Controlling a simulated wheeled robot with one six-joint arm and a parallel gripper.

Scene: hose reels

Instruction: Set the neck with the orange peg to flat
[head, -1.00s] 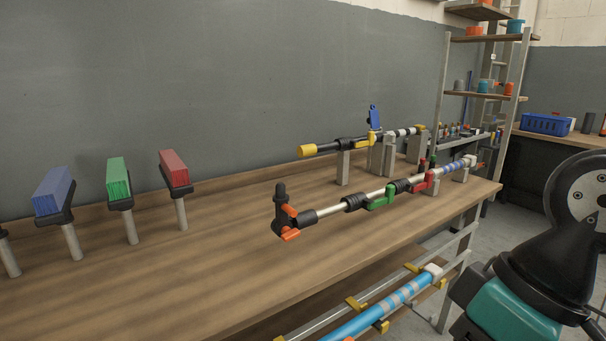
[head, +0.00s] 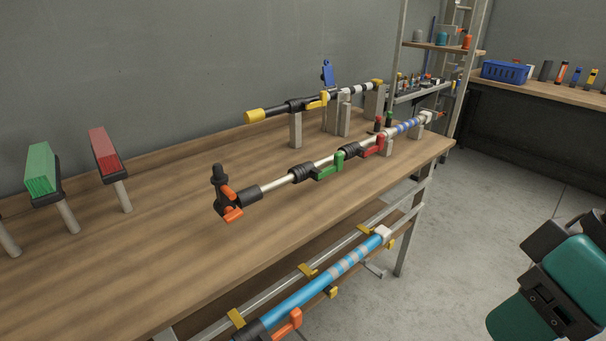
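A black neck (head: 220,184) stands at the near left end of a long pole (head: 325,160) above the bench. Its black post points up. An orange peg (head: 233,215) sticks out low at its front, and another orange piece (head: 229,193) shows just above it. A second orange lever (head: 288,325) sits on the blue pole (head: 318,288) under the bench top. Teal and black parts of my arm show at the lower right, away from the bench. No gripper fingers can be made out.
The wooden bench (head: 130,272) carries a rear pole with a yellow end (head: 255,116) on grey blocks. Green (head: 40,170) and red (head: 104,150) blocks stand on posts at the left. The floor (head: 480,200) right of the bench is clear.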

